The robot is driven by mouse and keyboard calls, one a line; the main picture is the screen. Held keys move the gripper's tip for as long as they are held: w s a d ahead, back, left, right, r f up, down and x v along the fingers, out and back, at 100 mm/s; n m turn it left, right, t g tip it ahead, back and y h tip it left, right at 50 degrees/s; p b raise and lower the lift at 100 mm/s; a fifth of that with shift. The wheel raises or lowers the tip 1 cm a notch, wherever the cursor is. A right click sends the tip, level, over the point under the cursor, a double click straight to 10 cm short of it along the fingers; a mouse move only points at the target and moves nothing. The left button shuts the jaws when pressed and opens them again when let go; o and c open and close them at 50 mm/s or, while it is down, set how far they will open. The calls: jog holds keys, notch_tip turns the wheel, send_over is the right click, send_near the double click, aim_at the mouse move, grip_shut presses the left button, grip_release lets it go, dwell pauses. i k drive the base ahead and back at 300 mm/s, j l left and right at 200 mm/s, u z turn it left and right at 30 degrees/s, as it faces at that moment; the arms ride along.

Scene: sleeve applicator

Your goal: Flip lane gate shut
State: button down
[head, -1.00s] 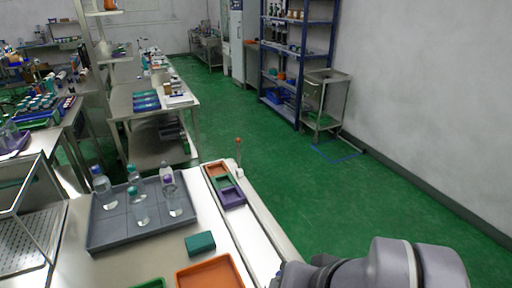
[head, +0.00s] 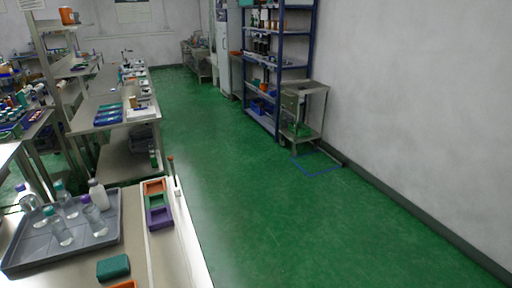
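I cannot make out a lane gate for certain in the head view. A thin upright post with a red-orange tip (head: 171,168) stands at the bench's far right corner. Beside it is a row of small trays: orange (head: 154,187), green (head: 157,200) and purple (head: 160,217). A pale strip (head: 179,245) runs along the bench's right edge. My gripper and arm are out of view.
A grey tray (head: 30,262) with several bottles (head: 98,194) stands at left on the near bench, with a teal block (head: 113,267) nearby. The green floor (head: 265,215) is open to the right. A cart (head: 302,115) and blue shelving (head: 279,70) stand farther back.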

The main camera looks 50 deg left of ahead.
aim_at(171, 158)
jog(key=i+u, duration=0.45)
jog(key=i+l+u, duration=0.25)
jog(key=i+u, duration=0.15)
jog(key=i+l+u, duration=0.45)
jog(key=i+j+u, duration=0.35)
jog(key=u, duration=0.15)
jog(key=i+j+u, duration=0.2)
jog(key=i+u, duration=0.65)
jog(key=u, duration=0.15)
jog(key=i+j+z, duration=0.2)
jog(key=j+z, duration=0.25)
jog(key=j, duration=0.15)
jog(key=i+j+z, duration=0.2)
jog(key=j, duration=0.15)
jog(key=k, duration=0.1)
